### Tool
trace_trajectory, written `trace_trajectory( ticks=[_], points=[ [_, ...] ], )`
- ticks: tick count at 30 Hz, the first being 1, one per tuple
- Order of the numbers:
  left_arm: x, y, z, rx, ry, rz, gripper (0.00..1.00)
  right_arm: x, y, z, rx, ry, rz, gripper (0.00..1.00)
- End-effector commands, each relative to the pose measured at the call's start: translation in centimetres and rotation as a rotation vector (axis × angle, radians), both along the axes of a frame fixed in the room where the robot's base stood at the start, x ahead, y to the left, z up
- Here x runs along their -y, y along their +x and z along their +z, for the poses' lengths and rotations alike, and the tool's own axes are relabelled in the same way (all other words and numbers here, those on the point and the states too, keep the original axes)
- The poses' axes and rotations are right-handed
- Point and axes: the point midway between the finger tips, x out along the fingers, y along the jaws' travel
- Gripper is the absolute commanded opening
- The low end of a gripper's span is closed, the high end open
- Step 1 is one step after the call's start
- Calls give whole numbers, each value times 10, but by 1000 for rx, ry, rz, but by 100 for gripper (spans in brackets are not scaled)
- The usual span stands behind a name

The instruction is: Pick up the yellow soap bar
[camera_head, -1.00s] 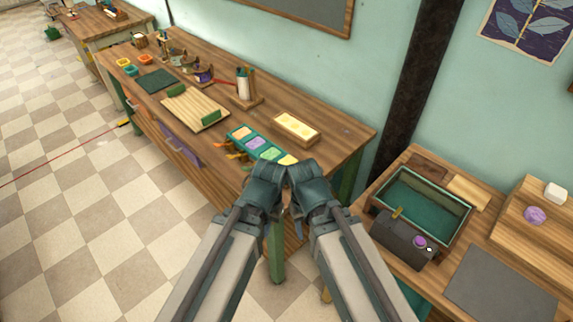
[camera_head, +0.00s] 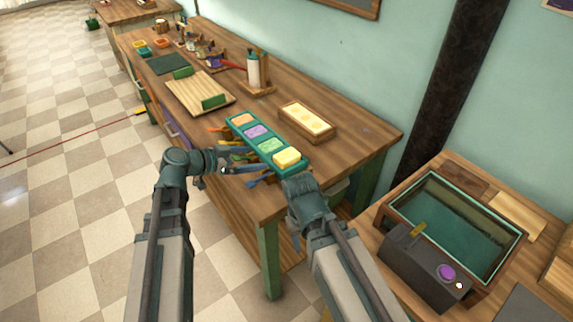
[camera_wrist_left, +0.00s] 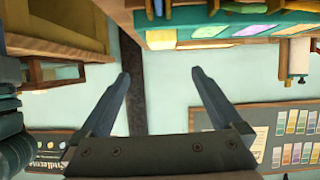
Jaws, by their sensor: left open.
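The yellow soap bar (camera_head: 287,157) sits in the near right end of a teal tray (camera_head: 271,151) on the wooden workbench. Orange, purple and green pieces lie in the tray's other compartments. My left gripper (camera_head: 262,160) is open, beside the tray at the bench's front edge, pointing right. In the upside-down left wrist view, its open fingers (camera_wrist_left: 160,73) are empty, and the yellow bar (camera_wrist_left: 161,37) shows above them. My right gripper (camera_head: 306,195) is just in front of the tray's near end; its fingers are mostly hidden.
A wooden tray with cream blocks (camera_head: 307,119) stands behind the teal tray. Coloured handles (camera_head: 235,145) stick out at the bench's front edge, near my left gripper. A wooden board (camera_head: 200,94) lies farther left. A basin (camera_head: 455,222) and dark box (camera_head: 425,265) stand at right.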

Motion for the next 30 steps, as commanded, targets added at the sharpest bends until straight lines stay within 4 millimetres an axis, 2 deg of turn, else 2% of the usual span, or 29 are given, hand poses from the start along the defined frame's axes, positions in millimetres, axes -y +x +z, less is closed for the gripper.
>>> trace_trajectory(
  ticks=[3,7,19,24,30],
  points=[
    [-6,5,2,35,-10,9,100,0,0,-4,0,0,0,50],
    [-3,7,1,36,-11,7,100,0,0,-5,0,0,0,50],
    [48,44,-29,33,-11,3,100,0,0,-34,0,0,1,50],
    [58,50,-32,34,-10,6,100,0,0,-38,0,0,1,50],
    [60,50,-33,34,-9,6,100,0,0,-38,0,0,1,50]
  ],
)
